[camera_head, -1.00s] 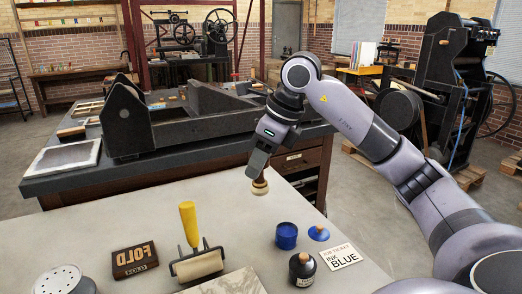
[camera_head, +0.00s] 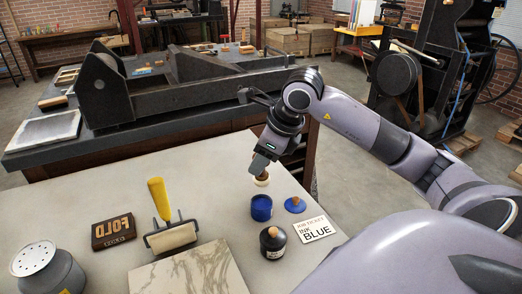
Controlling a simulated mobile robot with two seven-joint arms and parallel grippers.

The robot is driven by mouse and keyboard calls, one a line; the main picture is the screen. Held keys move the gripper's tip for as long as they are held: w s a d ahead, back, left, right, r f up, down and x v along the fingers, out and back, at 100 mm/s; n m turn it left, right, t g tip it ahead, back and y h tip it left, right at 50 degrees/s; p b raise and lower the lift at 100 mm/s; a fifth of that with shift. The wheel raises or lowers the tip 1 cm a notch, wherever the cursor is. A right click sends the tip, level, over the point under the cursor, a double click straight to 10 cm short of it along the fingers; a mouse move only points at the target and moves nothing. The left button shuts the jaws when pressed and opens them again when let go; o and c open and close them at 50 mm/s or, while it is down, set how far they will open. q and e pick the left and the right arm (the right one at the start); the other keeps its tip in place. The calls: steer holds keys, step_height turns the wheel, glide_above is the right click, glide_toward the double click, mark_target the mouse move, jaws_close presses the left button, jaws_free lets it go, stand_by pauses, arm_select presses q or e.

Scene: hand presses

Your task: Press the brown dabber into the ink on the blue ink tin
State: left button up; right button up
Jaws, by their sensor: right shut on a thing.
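The brown dabber (camera_head: 262,180) has a brown handle and a pale round pad. My right gripper (camera_head: 261,172) is shut on its handle and holds it upright, just behind the blue ink tin; I cannot tell whether the pad touches the table. The blue ink tin (camera_head: 261,209) stands open on the table, with dark blue ink at its top. Its blue lid (camera_head: 295,205) lies to the right. My left gripper is not in view.
A black bottle (camera_head: 273,243) and a job ticket reading "INK BLUE" (camera_head: 314,228) are near the tin. The table's back left is clear.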

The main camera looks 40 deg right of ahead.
mark_target(261, 176)
steer(key=shift+f+b, duration=1.8)
steer(key=shift+f, duration=1.15)
steer(key=shift+f+b, duration=0.5)
steer(key=shift+b, duration=0.2)
steer(key=shift+a+f+b, duration=0.1)
steer(key=shift+f+b, duration=0.3)
steer(key=shift+s, duration=0.1)
steer(key=shift+r+p, duration=2.6)
steer(key=shift+r, duration=1.1)
